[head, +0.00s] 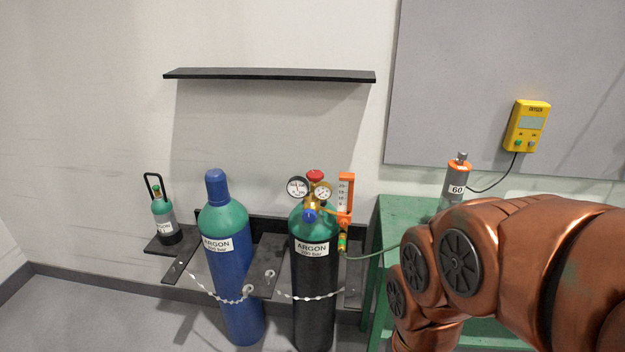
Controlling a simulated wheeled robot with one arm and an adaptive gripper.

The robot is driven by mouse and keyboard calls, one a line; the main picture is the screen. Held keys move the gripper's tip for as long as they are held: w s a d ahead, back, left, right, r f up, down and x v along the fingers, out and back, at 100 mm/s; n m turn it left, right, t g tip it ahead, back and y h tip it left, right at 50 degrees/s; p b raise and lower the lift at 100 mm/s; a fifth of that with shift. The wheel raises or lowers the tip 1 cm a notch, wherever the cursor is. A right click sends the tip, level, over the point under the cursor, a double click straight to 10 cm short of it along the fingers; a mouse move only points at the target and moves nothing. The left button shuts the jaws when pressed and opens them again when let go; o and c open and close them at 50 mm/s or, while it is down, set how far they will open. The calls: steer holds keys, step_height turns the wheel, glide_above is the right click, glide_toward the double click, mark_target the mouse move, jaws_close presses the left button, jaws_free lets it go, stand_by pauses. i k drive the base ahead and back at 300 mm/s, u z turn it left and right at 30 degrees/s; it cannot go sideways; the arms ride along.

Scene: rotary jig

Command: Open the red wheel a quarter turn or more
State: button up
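The red wheel (315,175) sits on top of the valve of the black argon cylinder (312,295) with the green shoulder. Two round gauges, the left gauge (297,187) and the right gauge (322,192), flank the brass regulator just below the wheel. A blue knob (310,216) is under them, and an orange flow meter (345,198) stands to the right. My copper-coloured arm fills the lower right, right of the cylinder. My gripper is not visible in the head view.
A blue argon cylinder (232,285) with a cap stands to the left, and a small green bottle (163,217) sits on a bracket further left. A black shelf (270,75) is above. Chains cross both cylinders. A green hose runs right towards the green bench (392,212).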

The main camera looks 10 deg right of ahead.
mark_target(311, 174)
steer(key=u, duration=0.55)
steer(key=i, duration=0.5)
steer(key=u, duration=0.7)
steer(key=i, duration=0.8)
steer(key=z, duration=0.15)
